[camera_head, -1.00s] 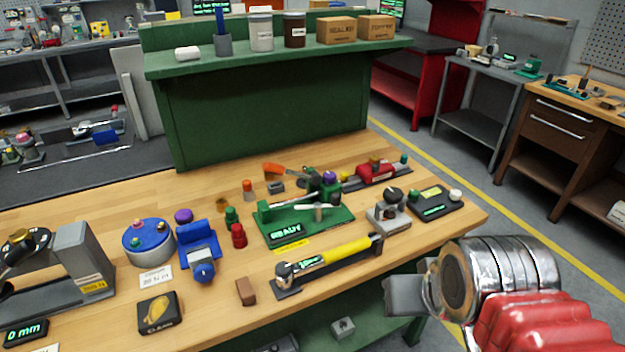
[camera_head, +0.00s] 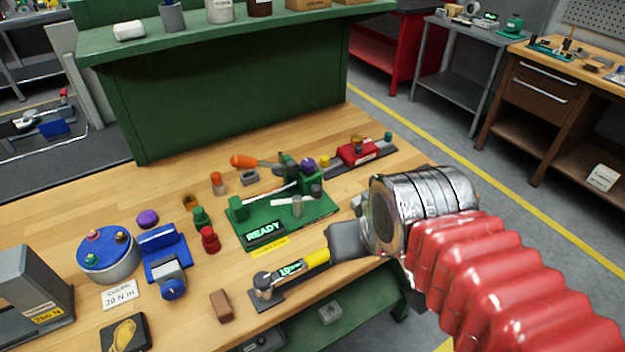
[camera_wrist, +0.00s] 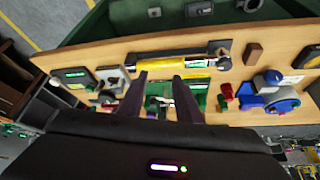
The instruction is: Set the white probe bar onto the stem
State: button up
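The green fixture (camera_head: 282,222) with a READY display stands in the middle of the wooden bench. A short white bar (camera_head: 292,201) lies across its middle by a small pale upright post; I cannot tell whether they touch. In the wrist view the fixture lies beyond and between my fingers, partly hidden, and the bar is too small to make out surely. My gripper (camera_wrist: 160,82) is open with two dark fingers apart and nothing seen between them. In the head view its grey end (camera_head: 346,240) is above the bench, right of and nearer than the fixture.
A yellow-handled tool (camera_head: 314,259) with a display lies in front of the fixture, partly behind my gripper. Red and green knobs (camera_head: 210,240) and a blue vise (camera_head: 166,255) stand left. A red block on a rail (camera_head: 358,152) is behind right. A green shelf (camera_head: 240,45) rises behind.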

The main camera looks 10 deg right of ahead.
jog(key=shift+o, duration=0.2)
jog(key=shift+o, duration=0.9)
jog(key=w+r+n+g, duration=0.1)
jog(key=w+r+n, duration=0.15)
jog(key=w, duration=0.35)
jog(key=w+r+n+g, duration=0.1)
jog(key=w+r+g, duration=0.1)
jog(key=w+r, duration=0.35)
jog(key=w+f+n+g, duration=0.2)
jog(key=w+f+n, duration=0.1)
jog(key=w, duration=1.1)
jog(key=shift+w+g, duration=0.3)
jog(key=shift+f, duration=0.15)
